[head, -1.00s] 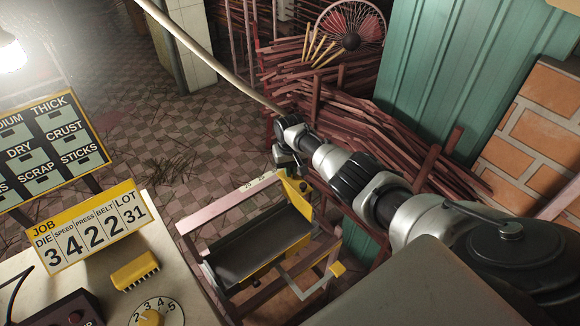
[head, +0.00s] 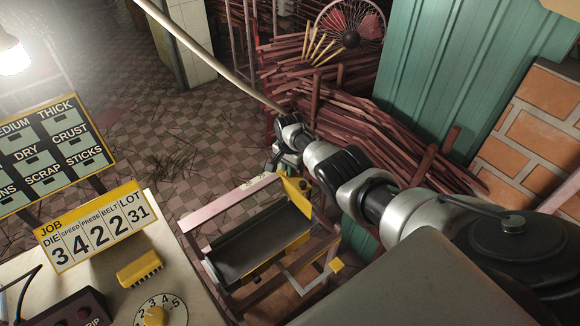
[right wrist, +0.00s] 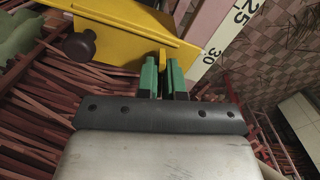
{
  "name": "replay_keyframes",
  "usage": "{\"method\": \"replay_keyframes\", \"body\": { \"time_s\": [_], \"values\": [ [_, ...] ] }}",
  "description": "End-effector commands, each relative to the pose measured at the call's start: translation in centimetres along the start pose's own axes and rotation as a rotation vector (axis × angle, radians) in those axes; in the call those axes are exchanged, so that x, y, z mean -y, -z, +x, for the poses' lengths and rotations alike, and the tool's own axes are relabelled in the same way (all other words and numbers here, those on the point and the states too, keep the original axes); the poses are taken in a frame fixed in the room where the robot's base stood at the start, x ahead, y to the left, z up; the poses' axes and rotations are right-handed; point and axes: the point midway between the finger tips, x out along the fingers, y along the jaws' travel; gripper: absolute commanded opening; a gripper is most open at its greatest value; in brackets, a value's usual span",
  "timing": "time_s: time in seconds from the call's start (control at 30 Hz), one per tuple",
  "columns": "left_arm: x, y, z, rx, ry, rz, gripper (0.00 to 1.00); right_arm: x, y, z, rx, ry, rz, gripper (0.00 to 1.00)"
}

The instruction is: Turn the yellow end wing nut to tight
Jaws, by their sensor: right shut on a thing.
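The yellow end wing nut (right wrist: 163,57) shows in the right wrist view as a small yellow tab between the green fingertips of my right gripper (right wrist: 163,72). The gripper is shut on it. The wing nut sits at the edge of a yellow end plate (right wrist: 130,28) with a dark round knob (right wrist: 78,46). In the head view my right gripper (head: 283,167) is at the far end of the small belt frame, beside the yellow end plate (head: 299,192); the wing nut itself is hidden there. My left gripper is not in view.
A white scale (right wrist: 215,47) marked 25 and 30 runs along the pink rail. The dark belt (head: 262,240) lies in its frame. A pile of reddish sticks (head: 385,150) is behind my right arm. A table (head: 105,290) with a dial (head: 155,316) stands at the lower left.

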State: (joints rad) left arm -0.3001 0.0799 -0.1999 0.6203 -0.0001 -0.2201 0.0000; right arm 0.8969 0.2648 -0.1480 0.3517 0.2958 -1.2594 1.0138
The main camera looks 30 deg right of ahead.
Motion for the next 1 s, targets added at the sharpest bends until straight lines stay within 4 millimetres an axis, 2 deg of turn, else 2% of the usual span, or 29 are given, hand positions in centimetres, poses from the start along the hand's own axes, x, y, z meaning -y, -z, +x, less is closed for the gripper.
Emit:
{"method": "replay_keyframes", "body": {
  "time_s": [0.4,0.9,0.93,1.0],
  "values": [
    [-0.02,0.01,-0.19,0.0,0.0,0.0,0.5,0.06,0.14,-0.13,-0.004,0.003,0.16,0.0],
    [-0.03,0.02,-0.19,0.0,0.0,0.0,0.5,0.08,0.16,-0.15,-0.005,0.003,0.175,0.0],
    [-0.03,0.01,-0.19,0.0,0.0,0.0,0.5,0.08,0.16,-0.16,-0.005,0.003,0.175,0.12],
    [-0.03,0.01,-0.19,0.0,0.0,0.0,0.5,0.08,0.14,-0.15,-0.004,0.003,0.174,0.23]
  ]
}}
